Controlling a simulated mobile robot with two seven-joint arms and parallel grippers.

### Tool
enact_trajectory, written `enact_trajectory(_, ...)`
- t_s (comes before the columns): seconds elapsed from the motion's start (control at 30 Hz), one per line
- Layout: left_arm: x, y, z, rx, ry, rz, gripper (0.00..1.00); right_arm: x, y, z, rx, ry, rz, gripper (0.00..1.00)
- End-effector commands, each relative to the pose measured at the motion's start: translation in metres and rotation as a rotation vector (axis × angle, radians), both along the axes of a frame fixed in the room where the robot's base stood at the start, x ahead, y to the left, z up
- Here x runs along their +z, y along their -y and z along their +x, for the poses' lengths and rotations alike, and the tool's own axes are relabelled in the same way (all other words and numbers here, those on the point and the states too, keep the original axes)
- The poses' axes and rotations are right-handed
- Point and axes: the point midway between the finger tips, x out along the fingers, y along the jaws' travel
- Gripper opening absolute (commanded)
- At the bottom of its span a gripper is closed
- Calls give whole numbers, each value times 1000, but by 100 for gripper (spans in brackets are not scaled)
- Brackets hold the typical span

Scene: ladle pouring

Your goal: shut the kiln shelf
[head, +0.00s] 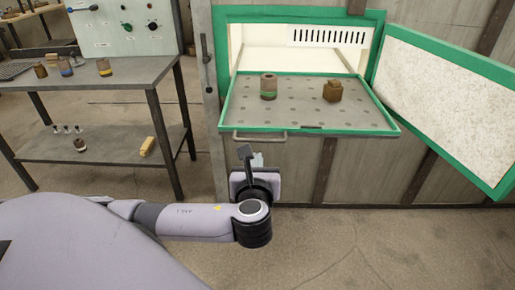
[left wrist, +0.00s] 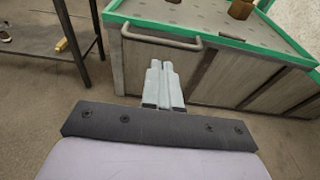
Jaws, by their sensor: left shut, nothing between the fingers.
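The kiln shelf (head: 302,112) is a grey perforated tray with a green rim, pulled out of the kiln opening. A green-banded cylinder (head: 268,87) and a brown block-like piece (head: 332,91) stand on it. The shelf's metal handle (head: 258,136) is at its front left; it also shows in the left wrist view (left wrist: 160,38). My left gripper (head: 257,158) is just below and in front of the handle in the head view, shut and empty. In the left wrist view its closed fingers (left wrist: 161,70) point toward the cabinet front, apart from the handle. My right gripper is not in view.
The green-edged kiln door (head: 450,110) stands open at the right. A dark metal table (head: 110,85) at the left carries several small cylinders and a control panel (head: 125,28). A yellow block (head: 147,147) lies on its lower shelf. The floor in front is clear.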

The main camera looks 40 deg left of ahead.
Motion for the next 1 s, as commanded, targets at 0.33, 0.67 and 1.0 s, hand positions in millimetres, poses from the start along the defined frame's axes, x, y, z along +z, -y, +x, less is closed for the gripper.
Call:
enact_trajectory(0.33, -14, -37, 54, 1, 1, 1, 0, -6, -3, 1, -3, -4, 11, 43)
enact_trajectory(0.67, -18, -47, 69, -2, 0, -2, 0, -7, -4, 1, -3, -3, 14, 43)
enact_trajectory(1.0, -18, -47, 69, -1, 0, -2, 0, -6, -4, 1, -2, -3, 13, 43)
